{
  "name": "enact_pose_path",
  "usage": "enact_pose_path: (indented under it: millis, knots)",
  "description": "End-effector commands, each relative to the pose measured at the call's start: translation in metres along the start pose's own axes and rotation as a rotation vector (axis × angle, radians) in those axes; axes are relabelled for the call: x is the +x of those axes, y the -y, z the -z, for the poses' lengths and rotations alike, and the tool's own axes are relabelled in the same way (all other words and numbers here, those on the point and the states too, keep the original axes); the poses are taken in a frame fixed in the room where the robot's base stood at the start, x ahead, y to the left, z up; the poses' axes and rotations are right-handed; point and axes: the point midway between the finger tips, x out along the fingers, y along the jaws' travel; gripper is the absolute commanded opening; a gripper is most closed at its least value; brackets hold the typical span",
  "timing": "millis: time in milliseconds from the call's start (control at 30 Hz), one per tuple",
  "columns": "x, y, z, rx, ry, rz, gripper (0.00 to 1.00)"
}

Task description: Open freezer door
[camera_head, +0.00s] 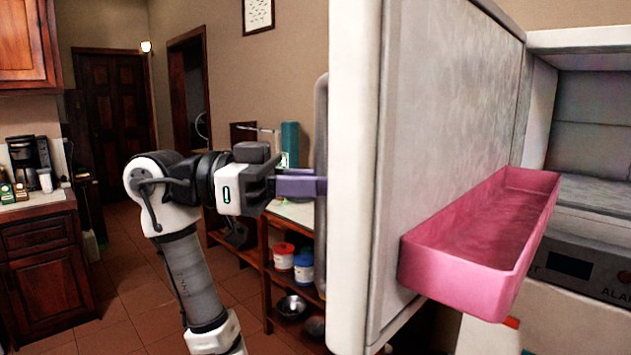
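The freezer door (440,130) stands swung wide open, its inner side facing me. A pink door bin (490,245) is fixed low on that inner side. The freezer body (590,140) shows at the right with its pale, empty-looking interior. The grey door handle (321,190) runs vertically along the door's outer side, at its left in the view. My gripper (300,186) points right at the handle, with its fingers at the handle's height. The fingertips reach to the handle and are partly hidden by it and the door edge, so their opening is unclear.
A wooden shelf unit (262,250) with tins and metal bowls stands behind my arm. A counter (30,205) with a coffee maker (30,160) is at the far left. The tiled floor (140,300) is open between them.

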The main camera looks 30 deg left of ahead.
Motion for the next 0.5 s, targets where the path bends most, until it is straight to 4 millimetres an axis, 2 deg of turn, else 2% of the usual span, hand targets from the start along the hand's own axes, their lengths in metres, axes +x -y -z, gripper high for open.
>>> enact_pose_path:
  millis: [467,500]
  knots:
    - [0.0023,0.0021,-0.0003,-0.004,0.002,-0.005,0.00]
    - [0.0023,0.0020,-0.0004,-0.003,0.002,-0.005,0.17]
